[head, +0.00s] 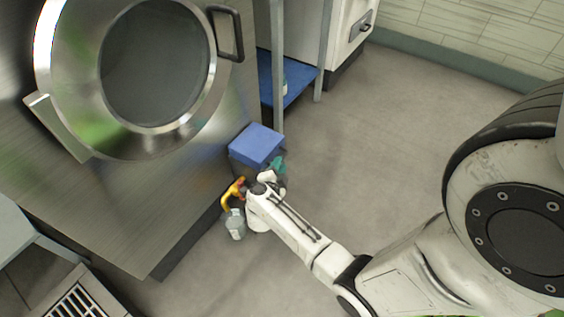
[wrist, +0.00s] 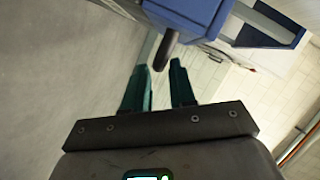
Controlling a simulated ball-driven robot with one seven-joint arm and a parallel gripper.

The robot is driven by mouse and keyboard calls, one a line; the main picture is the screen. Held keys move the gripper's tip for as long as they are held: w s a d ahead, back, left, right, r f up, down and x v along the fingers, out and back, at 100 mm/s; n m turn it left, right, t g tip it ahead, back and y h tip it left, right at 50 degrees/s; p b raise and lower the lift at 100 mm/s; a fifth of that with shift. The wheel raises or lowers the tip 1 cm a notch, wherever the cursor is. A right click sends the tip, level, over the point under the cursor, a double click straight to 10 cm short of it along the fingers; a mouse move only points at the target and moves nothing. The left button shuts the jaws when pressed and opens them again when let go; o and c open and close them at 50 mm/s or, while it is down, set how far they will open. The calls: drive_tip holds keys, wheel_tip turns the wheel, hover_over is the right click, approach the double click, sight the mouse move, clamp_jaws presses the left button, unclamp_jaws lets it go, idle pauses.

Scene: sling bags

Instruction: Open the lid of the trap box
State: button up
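The trap box stands on the floor against the steel machine, with a blue lid (head: 257,144) lying closed on its dark body (head: 241,171). My gripper (head: 278,164) is low beside the box's front right side in the head view, its green fingertips close to the lid's edge. In the wrist view my gripper (wrist: 158,68) has two green fingers apart with an empty gap. The blue lid (wrist: 190,10) is at the top of that view. A dark rounded bar (wrist: 167,50) sticks out below it, just beyond the fingertips. I cannot tell whether they touch it.
A clear spray bottle (head: 236,224) with a yellow and red trigger head stands left of my gripper. The steel machine (head: 180,190) with a round door is behind. A rack with a blue shelf (head: 285,78) stands behind the box. Open floor (head: 375,150) lies to the right.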

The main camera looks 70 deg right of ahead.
drive_tip(key=shift+b+x, duration=0.6)
drive_tip(key=shift+x, duration=1.55)
clamp_jaws()
